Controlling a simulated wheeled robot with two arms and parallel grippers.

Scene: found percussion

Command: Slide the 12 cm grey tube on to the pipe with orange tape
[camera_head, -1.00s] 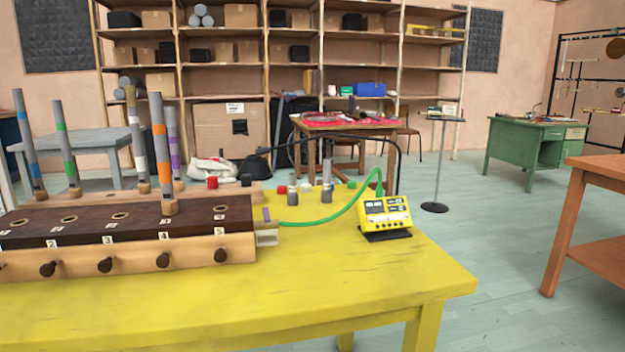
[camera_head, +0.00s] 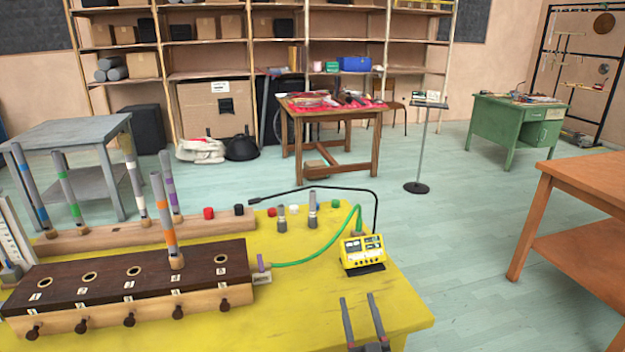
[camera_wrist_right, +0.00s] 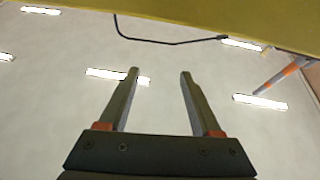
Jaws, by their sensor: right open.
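The pipe with orange tape (camera_head: 164,221) stands upright in the dark top of the wooden block (camera_head: 60,284), near the number 4. It also shows at the right of the right wrist view (camera_wrist_right: 290,70). Two short grey tubes stand on the yellow table: a shorter one (camera_head: 282,220) and a taller one (camera_head: 312,209). I cannot tell which is 12 cm. My right gripper (camera_head: 358,298) is open and empty at the table's front right, in front of the yellow meter. Its spread fingers show in the right wrist view (camera_wrist_right: 159,73). My left gripper is not in view.
The yellow meter (camera_head: 362,250) has a green cable to the block and stands between my right gripper and the tubes. Other taped pipes stand in a rear wooden rail (camera_head: 110,238). Coloured caps lie near the tubes.

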